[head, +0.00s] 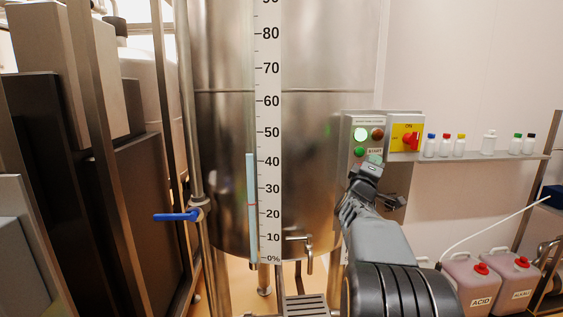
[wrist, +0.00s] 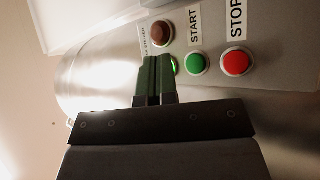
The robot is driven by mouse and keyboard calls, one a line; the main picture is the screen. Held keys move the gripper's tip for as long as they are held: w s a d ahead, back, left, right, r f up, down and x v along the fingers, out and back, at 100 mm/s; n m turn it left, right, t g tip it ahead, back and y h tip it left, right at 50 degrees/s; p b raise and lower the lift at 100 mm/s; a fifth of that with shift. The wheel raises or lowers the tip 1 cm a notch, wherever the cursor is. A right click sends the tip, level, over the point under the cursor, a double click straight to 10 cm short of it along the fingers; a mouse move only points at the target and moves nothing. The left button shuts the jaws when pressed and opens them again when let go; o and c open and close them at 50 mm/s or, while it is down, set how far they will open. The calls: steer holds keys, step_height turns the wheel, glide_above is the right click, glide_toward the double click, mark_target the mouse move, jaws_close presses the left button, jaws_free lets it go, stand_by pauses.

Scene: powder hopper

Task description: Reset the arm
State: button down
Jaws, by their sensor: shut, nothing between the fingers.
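My gripper (head: 370,168) is shut and empty, in front of the lower part of the control panel (head: 349,136) on the steel tank. In the wrist view my gripper (wrist: 158,62) has its closed fingertips over the panel, just left of the green START button (wrist: 196,64). The red STOP button (wrist: 236,62) is further right. The fingers partly cover a lit green lamp (wrist: 174,66), and a dark red-brown lamp (wrist: 160,33) sits above them. I cannot tell whether the fingertips touch the panel. In the head view the lit lamp (head: 361,134) glows pale green.
The tank (head: 222,150) carries a percent scale (head: 268,150) with a pale blue level column (head: 251,190). A yellow box with a red rotary switch (head: 410,140) adjoins the panel. Small bottles (head: 489,142) stand on a shelf at right. A blue-handled valve (head: 178,215) is at left.

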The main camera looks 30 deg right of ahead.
steer(key=w+a+f+m+t+y, duration=0.1)
steer(key=w+a+f+m+y, duration=0.2)
steer(key=f+y, duration=0.65)
steer(key=a+f+g+y, duration=0.1)
steer(key=a+f+y, duration=0.4)
steer(key=a+f, duration=0.5)
steer(key=s+a+f+g+y, duration=0.3)
steer(key=s+a, duration=0.6)
steer(key=a, duration=0.4)
steer(key=s+a+f+n+g+y, duration=0.1)
steer(key=s+a+f+g+y, duration=0.2)
steer(key=s+a, duration=0.5)
steer(key=a+f, duration=0.1)
steer(key=a, duration=0.4)
steer(key=shift+s+f+g, duration=0.3)
steer(key=shift+s+f, duration=0.05)
